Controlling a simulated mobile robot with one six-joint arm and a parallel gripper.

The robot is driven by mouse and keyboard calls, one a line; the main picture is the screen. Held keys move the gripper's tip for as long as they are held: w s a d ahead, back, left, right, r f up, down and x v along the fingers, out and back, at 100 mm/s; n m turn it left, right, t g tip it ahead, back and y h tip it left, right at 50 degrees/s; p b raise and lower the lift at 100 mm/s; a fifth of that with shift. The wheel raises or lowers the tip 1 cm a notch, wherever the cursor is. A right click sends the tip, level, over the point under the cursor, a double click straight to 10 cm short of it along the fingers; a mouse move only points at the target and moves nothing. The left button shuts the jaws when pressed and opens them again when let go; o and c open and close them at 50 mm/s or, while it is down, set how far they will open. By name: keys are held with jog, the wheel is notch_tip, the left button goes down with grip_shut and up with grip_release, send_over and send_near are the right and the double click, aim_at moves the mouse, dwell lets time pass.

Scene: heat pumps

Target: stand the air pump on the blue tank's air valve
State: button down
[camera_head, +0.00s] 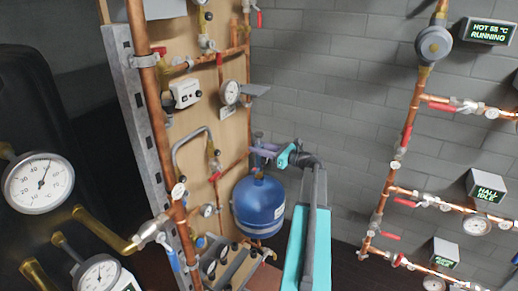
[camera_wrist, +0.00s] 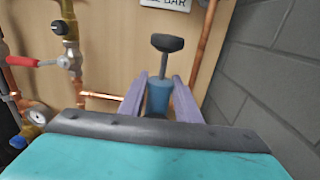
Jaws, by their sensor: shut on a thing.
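The blue tank (camera_head: 258,208) stands upright beside the wooden pipe board in the head view. My gripper (camera_head: 262,151) is above the tank's top, reaching in from the right. In the wrist view my gripper (camera_wrist: 160,98) has its purple fingers shut on the air pump (camera_wrist: 158,97), a blue-grey cylinder with a dark knob handle on top. The pump looks roughly upright. Its upper part also shows in the head view (camera_head: 257,136). Its foot and the tank's air valve are hidden or too small to make out, so I cannot tell whether they touch.
The wooden board (camera_head: 236,135) with copper pipes and a gauge (camera_head: 229,92) is close left of the pump. The grey brick wall (camera_head: 340,110) is behind. More copper pipes (camera_head: 405,150) with red valves stand at the right.

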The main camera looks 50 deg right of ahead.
jog(key=shift+f+b, duration=0.55)
jog(key=shift+f, duration=1.1)
dwell(3.0)
jog(key=c, duration=1.3)
grip_release()
jog(key=shift+o, duration=0.4)
jog(key=shift+f, duration=0.15)
jog(key=shift+s, duration=0.15)
jog(key=v, duration=0.7)
jog(key=shift+s+p, duration=0.3)
jog(key=shift+s, duration=0.1)
jog(key=shift+s+d, duration=0.1)
jog(key=shift+d, duration=0.05)
